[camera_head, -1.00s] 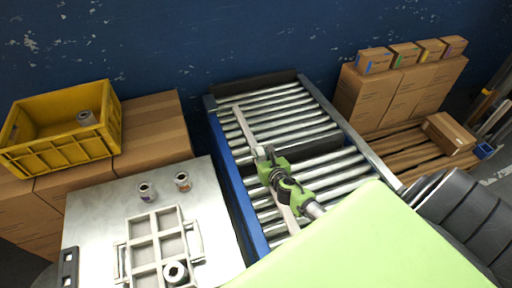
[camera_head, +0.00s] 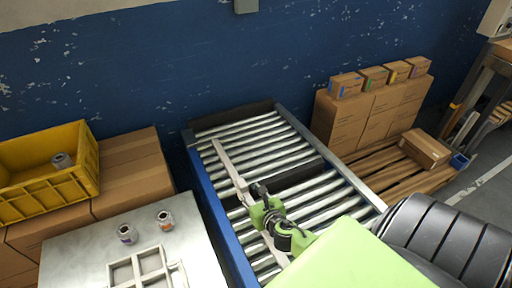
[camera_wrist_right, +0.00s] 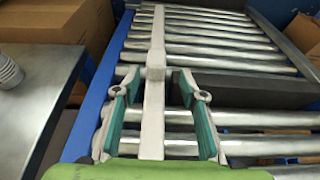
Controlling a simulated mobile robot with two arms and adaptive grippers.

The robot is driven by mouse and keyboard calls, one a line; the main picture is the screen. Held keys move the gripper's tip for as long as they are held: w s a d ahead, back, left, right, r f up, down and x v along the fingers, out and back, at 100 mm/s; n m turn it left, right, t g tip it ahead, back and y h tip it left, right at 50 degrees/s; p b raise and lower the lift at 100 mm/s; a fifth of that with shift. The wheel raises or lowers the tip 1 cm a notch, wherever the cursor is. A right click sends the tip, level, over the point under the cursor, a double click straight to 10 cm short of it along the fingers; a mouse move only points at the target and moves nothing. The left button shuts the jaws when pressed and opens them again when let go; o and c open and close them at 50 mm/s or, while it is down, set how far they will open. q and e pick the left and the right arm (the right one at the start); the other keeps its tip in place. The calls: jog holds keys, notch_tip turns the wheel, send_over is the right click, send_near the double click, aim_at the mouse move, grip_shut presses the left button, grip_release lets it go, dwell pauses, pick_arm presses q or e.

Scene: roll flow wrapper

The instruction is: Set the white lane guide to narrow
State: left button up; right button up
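The white lane guide (camera_head: 225,161) is a long pale bar lying lengthwise over the rollers, nearer the conveyor's blue left rail. My right gripper (camera_head: 258,189) is low over its near half in the head view. In the right wrist view the guide (camera_wrist_right: 155,110) runs between the two teal-padded fingers of the right gripper (camera_wrist_right: 160,92). The fingers are open, with a visible gap on each side of the bar. A small pale block (camera_wrist_right: 156,66) sits on the guide just beyond the fingertips. The near end of the guide is partly hidden by my right arm. My left gripper is out of view.
The roller conveyor (camera_head: 192,165) has a blue left rail and a dark crossbar. A metal table (camera_head: 80,250) with cans and a divided tray stands left. A yellow crate (camera_head: 40,198) sits on boxes behind it. Cartons (camera_head: 345,125) stand at the right.

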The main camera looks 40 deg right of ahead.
jog(key=v, duration=0.5)
jog(key=shift+d, duration=0.1)
dwell(0.5)
